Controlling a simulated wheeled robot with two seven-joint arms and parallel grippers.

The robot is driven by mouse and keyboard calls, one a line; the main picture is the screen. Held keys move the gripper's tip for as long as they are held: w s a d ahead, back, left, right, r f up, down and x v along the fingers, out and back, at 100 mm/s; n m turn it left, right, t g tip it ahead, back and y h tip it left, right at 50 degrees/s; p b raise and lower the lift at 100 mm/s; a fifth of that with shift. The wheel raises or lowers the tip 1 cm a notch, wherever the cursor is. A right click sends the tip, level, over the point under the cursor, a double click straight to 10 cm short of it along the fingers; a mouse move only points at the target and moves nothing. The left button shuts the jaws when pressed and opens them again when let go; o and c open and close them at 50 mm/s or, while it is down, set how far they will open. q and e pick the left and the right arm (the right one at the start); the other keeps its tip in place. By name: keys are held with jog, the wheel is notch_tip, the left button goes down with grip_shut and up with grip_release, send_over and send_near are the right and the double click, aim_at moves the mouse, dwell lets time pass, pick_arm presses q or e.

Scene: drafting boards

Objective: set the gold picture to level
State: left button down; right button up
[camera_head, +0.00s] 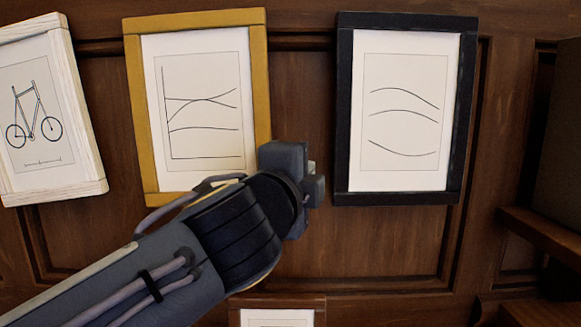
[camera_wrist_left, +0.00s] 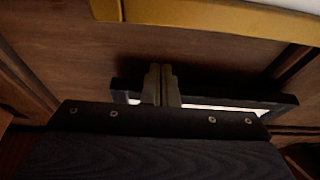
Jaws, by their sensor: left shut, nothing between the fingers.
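The gold picture (camera_head: 196,20) hangs on the wooden wall left of centre in the head view. It is tilted: its top edge rises toward the right, and its sides lean. Part of its lower edge is hidden by my left arm. My left gripper (camera_head: 315,180) is beside its lower right corner, between it and the black picture. In the left wrist view my left gripper (camera_wrist_left: 160,85) is shut and empty. There a bar of the gold picture (camera_wrist_left: 205,15) crosses above the fingertips, apart from them. My right gripper is in neither view.
The black picture (camera_head: 343,110) hangs close on the right. A white-framed picture (camera_head: 78,110) hangs tilted at the left. A brown-framed picture (camera_head: 277,302) is partly seen below my arm. A wooden ledge (camera_head: 540,230) juts out at the right.

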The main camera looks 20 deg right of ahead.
pick_arm(q)
jog(key=a, duration=0.4)
jog(key=shift+w+p, duration=0.4)
jog(key=shift+w+a+f, duration=0.2)
jog(key=shift+a, duration=0.6)
jog(key=shift+d+b, duration=0.15)
jog(key=shift+b, duration=0.15)
